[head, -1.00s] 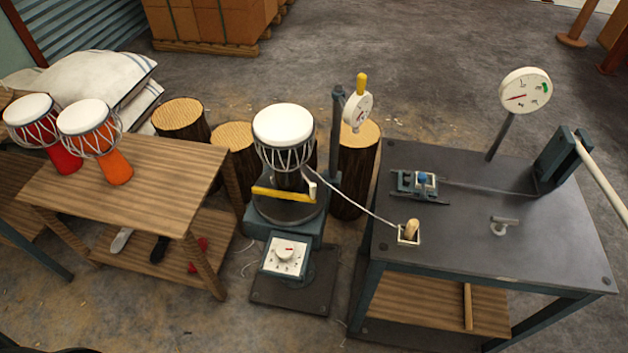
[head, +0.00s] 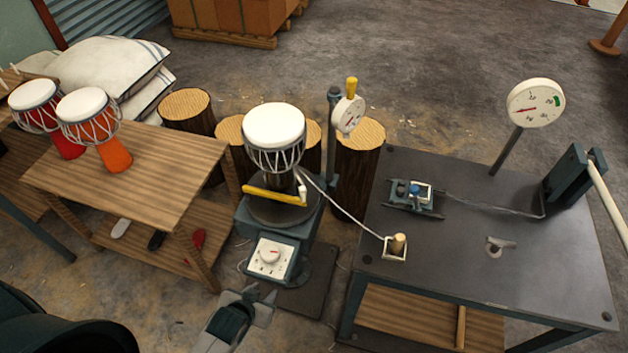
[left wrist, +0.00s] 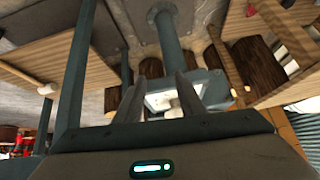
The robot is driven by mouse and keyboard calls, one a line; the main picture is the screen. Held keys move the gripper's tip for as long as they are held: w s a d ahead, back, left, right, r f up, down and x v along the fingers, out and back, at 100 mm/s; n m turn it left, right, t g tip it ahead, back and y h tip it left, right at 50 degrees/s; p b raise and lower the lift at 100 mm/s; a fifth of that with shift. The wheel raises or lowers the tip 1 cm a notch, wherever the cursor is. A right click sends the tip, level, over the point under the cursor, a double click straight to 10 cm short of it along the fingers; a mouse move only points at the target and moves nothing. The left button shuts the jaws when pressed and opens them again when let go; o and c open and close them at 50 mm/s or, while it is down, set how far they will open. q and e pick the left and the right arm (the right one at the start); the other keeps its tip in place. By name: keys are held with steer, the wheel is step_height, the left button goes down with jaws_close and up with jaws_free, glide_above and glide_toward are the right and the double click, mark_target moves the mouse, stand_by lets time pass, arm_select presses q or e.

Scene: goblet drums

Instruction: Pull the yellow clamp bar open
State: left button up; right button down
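The yellow clamp bar (head: 274,195) lies across the front of the drum stand (head: 283,212), low in front of the white-topped drum (head: 274,128), with a pale end piece at its right. My left gripper (head: 260,294) is at the bottom of the head view, below and in front of the stand's dial box (head: 269,257), apart from the bar. Its two fingers are spread and empty. In the left wrist view, the fingers (left wrist: 160,98) stand apart with the pale dial panel behind them. I cannot make out the bar there. My right gripper is not in view.
A wooden table (head: 135,160) with two drums stands left of the stand. A dark metal bench (head: 460,270) stands to the right. A cord runs from the clamp area to a small peg block (head: 396,248) on the bench. Log stumps (head: 188,108) stand behind.

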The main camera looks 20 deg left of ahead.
arm_select(q)
steer(key=w+r+t, duration=0.2)
steer(key=w+r, duration=0.2)
steer(key=w+r+t, duration=0.3)
steer(key=w+r, duration=0.1)
steer(key=w, duration=0.1)
steer(key=shift+w+r, duration=0.25)
steer(key=shift+r, duration=0.1)
steer(key=w+d+r+t+h, duration=0.2)
steer(key=w+r+t+h, duration=0.1)
steer(key=r+t, duration=0.2)
steer(key=shift+w+m, duration=0.4)
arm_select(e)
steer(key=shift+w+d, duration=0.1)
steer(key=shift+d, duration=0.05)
arm_select(q)
steer(key=shift+r, duration=0.1)
